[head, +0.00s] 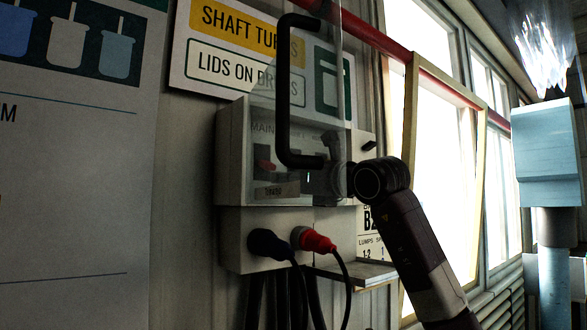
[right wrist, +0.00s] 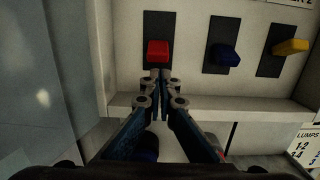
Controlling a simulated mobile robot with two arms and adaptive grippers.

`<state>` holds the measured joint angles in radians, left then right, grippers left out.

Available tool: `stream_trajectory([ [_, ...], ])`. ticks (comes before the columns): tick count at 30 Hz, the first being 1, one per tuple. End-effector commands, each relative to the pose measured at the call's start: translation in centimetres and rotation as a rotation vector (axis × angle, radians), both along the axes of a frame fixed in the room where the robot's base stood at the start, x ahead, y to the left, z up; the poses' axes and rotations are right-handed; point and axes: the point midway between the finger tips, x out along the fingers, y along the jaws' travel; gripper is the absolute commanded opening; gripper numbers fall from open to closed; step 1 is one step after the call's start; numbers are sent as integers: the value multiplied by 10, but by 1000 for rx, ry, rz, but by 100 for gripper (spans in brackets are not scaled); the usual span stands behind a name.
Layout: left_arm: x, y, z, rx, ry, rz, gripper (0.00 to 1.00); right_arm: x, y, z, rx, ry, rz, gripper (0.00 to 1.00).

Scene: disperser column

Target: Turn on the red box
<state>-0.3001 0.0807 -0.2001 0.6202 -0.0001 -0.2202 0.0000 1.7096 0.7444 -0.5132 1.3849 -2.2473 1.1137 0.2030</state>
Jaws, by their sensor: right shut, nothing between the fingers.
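A grey control box (head: 232,150) is fixed to the wall. In the right wrist view its face (right wrist: 188,55) carries a red switch (right wrist: 158,50) on a black plate, a blue switch (right wrist: 225,56) and a yellow switch (right wrist: 290,46). In the head view the red switch (head: 265,165) shows dimly through a clear panel with a black handle (head: 284,90). My right gripper (right wrist: 161,76) is shut and empty. Its fingertips are just below the red switch; I cannot tell whether they touch it. In the head view they are partly hidden behind the panel. My left gripper is not in view.
A small ledge (head: 362,273) juts out to the right. Signs and a red pipe (head: 372,35) are above; bright windows are on the right.

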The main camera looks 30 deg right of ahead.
Motion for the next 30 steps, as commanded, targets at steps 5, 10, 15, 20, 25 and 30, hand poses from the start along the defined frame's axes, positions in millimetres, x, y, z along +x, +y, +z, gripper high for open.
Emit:
stream_trajectory([
  [5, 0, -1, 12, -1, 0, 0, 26, 18, 2, 3, 1, 1, -1, 0],
  [10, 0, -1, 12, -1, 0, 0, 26, 22, 3, 2, -1, -1, 0, 0],
  [15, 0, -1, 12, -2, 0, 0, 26, 21, 3, 1, -1, -1, 0, 0],
  [20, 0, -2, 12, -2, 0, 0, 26, 21, 3, 2, 0, -1, 0, 0],
  [25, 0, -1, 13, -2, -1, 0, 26, 20, 3, 3, 0, -1, -1, 0],
  [30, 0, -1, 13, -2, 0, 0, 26, 19, 3, 5, 0, -1, 0, 0],
])
